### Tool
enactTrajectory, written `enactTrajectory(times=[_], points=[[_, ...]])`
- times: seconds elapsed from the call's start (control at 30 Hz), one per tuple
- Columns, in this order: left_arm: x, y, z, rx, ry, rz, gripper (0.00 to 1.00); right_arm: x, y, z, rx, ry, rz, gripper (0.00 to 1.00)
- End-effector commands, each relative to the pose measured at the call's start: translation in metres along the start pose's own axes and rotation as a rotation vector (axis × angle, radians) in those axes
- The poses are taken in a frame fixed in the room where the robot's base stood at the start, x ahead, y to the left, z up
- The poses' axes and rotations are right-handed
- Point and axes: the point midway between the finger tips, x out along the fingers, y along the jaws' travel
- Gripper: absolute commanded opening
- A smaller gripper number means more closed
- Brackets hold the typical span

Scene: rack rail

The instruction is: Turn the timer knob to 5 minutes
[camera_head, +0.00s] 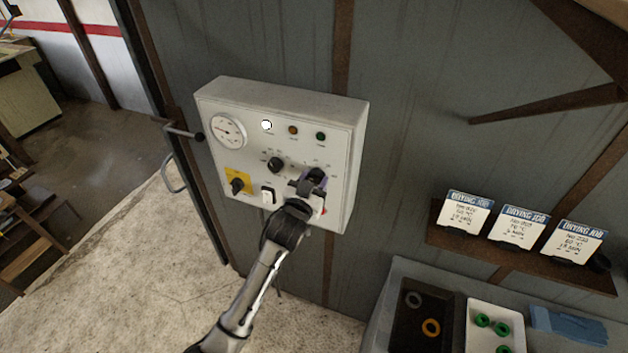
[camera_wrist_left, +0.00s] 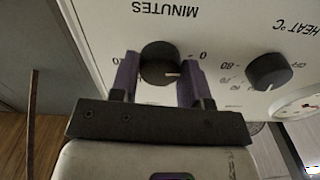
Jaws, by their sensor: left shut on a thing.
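The timer knob (camera_head: 317,174) is a round black knob on the lower right of a light grey control box (camera_head: 340,120) on the wall. In the left wrist view, which shows the panel upside down, the knob (camera_wrist_left: 160,62) sits below the word MINUTES. My left gripper (camera_head: 311,185) reaches the knob from below. Its two purple fingers (camera_wrist_left: 160,80) are shut on the knob, one on each side. The knob's short white mark points right in the wrist view, towards a finger near a printed 0. The fingers hide part of the scale. My right gripper is out of view.
The heat knob (camera_wrist_left: 269,71) sits beside the timer knob. The box also has a gauge (camera_head: 228,131), small lamps, a white switch (camera_head: 268,195) and a black switch on a yellow plate (camera_head: 237,172).

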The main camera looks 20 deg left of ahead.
Motion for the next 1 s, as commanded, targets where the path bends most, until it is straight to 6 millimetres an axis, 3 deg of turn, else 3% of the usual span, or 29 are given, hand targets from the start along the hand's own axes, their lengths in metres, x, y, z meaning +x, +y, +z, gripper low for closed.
enactTrajectory(times=[0.6,1.0], points=[[0.000,0.000,-0.002,0.489,0.001,0.001,0.19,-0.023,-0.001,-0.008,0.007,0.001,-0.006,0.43],[0.000,0.000,-0.001,0.657,0.002,0.001,0.19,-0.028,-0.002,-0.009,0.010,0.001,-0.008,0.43]])
